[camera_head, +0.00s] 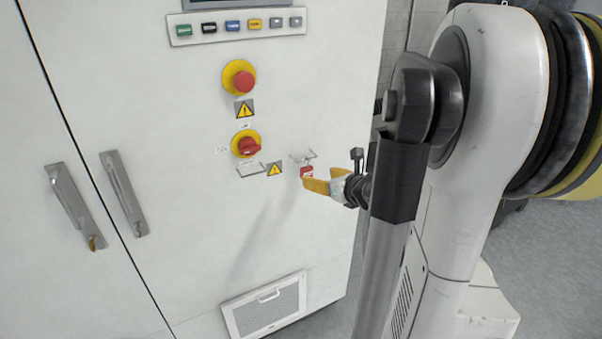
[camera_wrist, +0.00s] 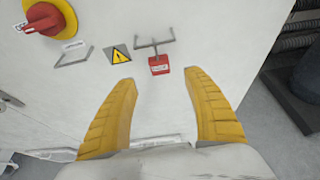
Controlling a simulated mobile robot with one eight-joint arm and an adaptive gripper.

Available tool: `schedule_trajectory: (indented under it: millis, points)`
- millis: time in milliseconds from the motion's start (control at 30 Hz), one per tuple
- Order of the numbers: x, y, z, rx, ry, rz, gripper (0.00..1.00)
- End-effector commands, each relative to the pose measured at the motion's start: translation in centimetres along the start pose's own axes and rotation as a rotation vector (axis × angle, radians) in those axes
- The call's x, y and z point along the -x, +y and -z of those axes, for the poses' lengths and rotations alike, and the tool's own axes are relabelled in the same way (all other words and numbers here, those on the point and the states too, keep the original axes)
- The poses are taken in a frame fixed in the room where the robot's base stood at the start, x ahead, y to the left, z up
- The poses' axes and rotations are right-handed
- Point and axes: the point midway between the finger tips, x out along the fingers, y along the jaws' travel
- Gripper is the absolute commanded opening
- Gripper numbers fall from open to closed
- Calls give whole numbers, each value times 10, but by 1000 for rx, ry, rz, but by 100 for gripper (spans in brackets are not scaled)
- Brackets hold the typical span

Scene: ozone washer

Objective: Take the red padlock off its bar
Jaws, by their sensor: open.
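The red padlock (camera_head: 307,171) hangs from a small metal bar (camera_head: 302,157) on the white cabinet front. In the wrist view the padlock (camera_wrist: 159,65) hangs under the right part of the bar (camera_wrist: 153,43). My gripper (camera_head: 316,184) is at the padlock's lower right in the head view, with its yellow fingers pointing toward the cabinet. In the wrist view my gripper (camera_wrist: 160,80) is open, with the padlock just beyond the fingertips and between them. Nothing is between the fingers. I cannot tell whether a fingertip touches the padlock.
A red rotary switch (camera_head: 249,146) on a yellow disc, an empty metal bracket (camera_head: 250,170) and a warning label (camera_head: 274,169) are left of the bar. A red emergency button (camera_head: 243,82) is above. A vent panel (camera_head: 265,307) is below. The cabinet's right edge is close by.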

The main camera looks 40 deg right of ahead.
Motion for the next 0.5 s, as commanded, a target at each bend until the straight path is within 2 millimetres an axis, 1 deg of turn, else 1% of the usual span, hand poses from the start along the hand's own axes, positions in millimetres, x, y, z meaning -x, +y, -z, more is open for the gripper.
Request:
schedule_trajectory:
  millis: [33,100,300,400,500]
  points:
    - [-11,1,2,3,0,-3,59]
    - [-25,1,3,4,1,-3,59]
    - [-62,2,3,6,1,-3,59]
    - [-75,1,2,5,1,-2,59]
    - [-84,1,1,6,1,-2,59]
